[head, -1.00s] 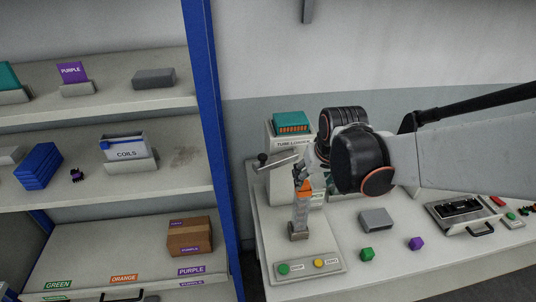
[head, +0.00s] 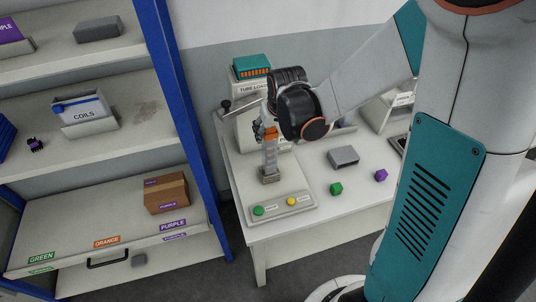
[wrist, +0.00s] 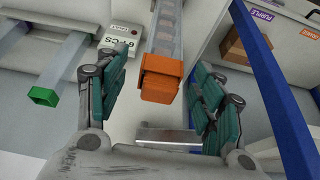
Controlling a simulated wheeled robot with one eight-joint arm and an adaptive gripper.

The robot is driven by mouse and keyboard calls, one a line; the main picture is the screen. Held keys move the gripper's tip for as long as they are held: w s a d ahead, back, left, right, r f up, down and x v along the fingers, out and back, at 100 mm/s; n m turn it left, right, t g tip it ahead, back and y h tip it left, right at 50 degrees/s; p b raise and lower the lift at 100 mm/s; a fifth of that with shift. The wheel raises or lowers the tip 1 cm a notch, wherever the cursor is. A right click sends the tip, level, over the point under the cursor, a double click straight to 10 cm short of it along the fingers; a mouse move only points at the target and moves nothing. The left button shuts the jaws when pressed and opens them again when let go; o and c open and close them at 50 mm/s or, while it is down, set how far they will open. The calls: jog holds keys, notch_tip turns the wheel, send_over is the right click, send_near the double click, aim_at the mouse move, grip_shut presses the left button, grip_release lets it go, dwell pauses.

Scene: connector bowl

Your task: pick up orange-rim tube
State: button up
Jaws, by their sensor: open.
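The orange-rim tube (head: 270,157) is a clear upright tube with an orange top end. It stands in a small grey holder (head: 270,176) on the white table. In the wrist view, its orange rim (wrist: 160,83) lies between my fingers, nearer the right finger, with a visible gap on the left. My gripper (wrist: 153,76) is open, with teal-padded fingers either side of the tube. In the head view, my gripper is at the tube's top, its fingers partly hidden by my dark wrist. Contact on the right side cannot be told.
A green-rim tube (wrist: 44,96) shows left in the wrist view. Blue-post shelving (head: 178,100) stands left.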

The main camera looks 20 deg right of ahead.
send_over(270, 156)
jog(key=w, duration=0.2)
jog(key=shift+d+f+b, duration=0.15)
jog(key=shift+f, duration=1.05)
jog(key=shift+d+f+b, duration=0.1)
jog(key=shift+f+b, duration=0.05)
jog(key=shift+f, duration=1)
jog(key=shift+c, duration=0.3)
grip_shut()
jog(key=shift+r, duration=0.1)
